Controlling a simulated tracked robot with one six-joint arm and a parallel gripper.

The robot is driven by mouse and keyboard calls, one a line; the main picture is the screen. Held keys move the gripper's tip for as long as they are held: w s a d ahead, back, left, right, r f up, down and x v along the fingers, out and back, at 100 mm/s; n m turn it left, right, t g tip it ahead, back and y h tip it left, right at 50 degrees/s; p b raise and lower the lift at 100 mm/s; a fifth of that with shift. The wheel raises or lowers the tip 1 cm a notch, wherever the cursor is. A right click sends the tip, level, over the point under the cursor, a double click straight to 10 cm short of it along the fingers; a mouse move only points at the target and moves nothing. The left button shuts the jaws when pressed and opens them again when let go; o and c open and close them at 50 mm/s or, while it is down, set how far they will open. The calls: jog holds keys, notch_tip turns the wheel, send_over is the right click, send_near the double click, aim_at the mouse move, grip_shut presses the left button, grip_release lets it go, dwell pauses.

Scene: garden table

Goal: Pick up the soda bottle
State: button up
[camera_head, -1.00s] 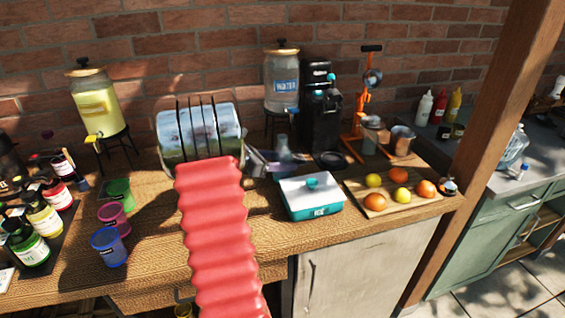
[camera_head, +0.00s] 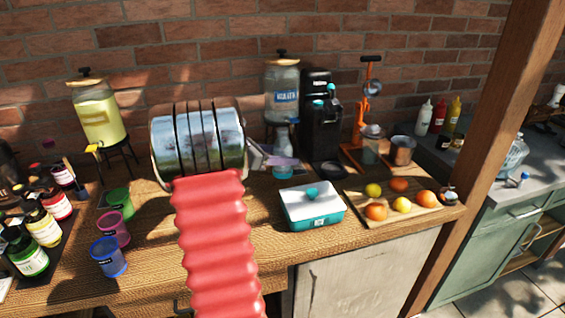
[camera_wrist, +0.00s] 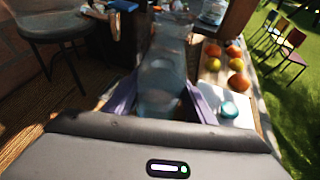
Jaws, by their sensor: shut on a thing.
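The soda bottle is clear and bluish; it stands about upright in the head view (camera_head: 283,140), in front of the water dispenser. In the wrist view the bottle (camera_wrist: 163,72) fills the space between the two purple fingers of my gripper (camera_wrist: 160,100). My gripper (camera_head: 276,160) is shut on the bottle, with a pale purple finger across its middle in the head view. I cannot tell whether the bottle's base touches the counter.
A white and teal box (camera_head: 312,207) stands just right and in front of the bottle. A board with fruit (camera_head: 377,211) lies farther right. The black machine (camera_head: 322,130) and water dispenser (camera_head: 283,97) stand close behind. Colored cups (camera_head: 110,257) stand at left.

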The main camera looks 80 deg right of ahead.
aim_at(276, 143)
jog(key=shift+r, duration=2)
jog(key=shift+w+r, duration=0.1)
